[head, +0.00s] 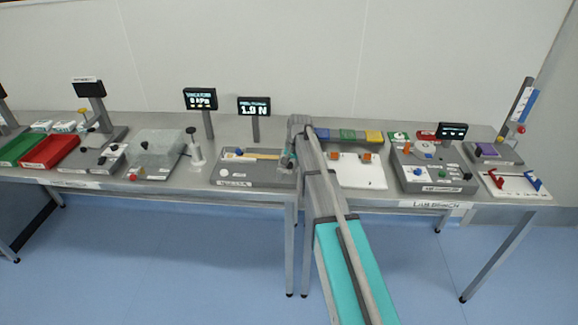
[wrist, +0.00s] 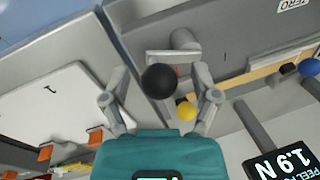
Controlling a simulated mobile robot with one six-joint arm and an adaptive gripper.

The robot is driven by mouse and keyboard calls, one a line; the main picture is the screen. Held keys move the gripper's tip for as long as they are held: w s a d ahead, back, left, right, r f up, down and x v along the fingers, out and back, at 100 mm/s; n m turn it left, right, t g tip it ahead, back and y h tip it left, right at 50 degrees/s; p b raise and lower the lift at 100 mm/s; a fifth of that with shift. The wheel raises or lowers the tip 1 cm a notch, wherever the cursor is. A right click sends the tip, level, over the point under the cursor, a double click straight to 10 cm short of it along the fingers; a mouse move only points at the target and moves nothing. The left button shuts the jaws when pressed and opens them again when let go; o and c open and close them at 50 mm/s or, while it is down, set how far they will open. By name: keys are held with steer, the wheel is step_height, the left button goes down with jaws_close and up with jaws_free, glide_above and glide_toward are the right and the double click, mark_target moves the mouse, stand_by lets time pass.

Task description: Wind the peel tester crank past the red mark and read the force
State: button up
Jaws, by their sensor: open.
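The peel tester (head: 262,177) is a grey box on the bench, left of my arm. Its crank shows in the wrist view as a grey arm (wrist: 183,42) with a round black knob (wrist: 159,81). My gripper (wrist: 160,92) is open, with one finger on each side of the knob; I cannot tell whether they touch it. A bit of red (wrist: 178,70), perhaps the mark, shows beside the knob, mostly hidden. The peel display (wrist: 287,163) reads 1.9 N and also stands behind the tester in the head view (head: 254,106). In the head view my arm hides the crank.
A yellow knob (wrist: 186,111) sits just beside my right finger. A blue knob (head: 239,152) is on the tester's left part. A white board (head: 357,172) with orange blocks lies close right of my arm. A post with another display (head: 200,98) stands at left.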

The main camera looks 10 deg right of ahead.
steer(key=shift+s+a+m, duration=0.2)
steer(key=shift+m, duration=0.5)
steer(key=shift+s+a+m, duration=0.2)
steer(key=shift+m, duration=0.5)
steer(key=s+a+r+m+t+h+p, duration=0.1)
steer(key=s+a+r+m+p, duration=0.1)
steer(key=r+m+p, duration=0.4)
steer(key=s+a+r+m+h+p, duration=0.1)
steer(key=a+r+m+p, duration=0.1)
steer(key=r+m+p, duration=0.45)
steer(key=s+f+n+g+b, duration=0.1)
steer(key=s+f+n+b, duration=0.5)
steer(key=s+n, duration=0.4)
steer(key=s+f+n+g+b, duration=0.1)
steer(key=s+f+n+b, duration=0.5)
steer(key=s+n, duration=0.5)
steer(key=s, duration=0.5)
steer(key=shift+f, duration=0.2)
stand_by(1.2)
stand_by(0.3)
steer(key=shift+s+n, duration=0.25)
steer(key=shift+s, duration=0.05)
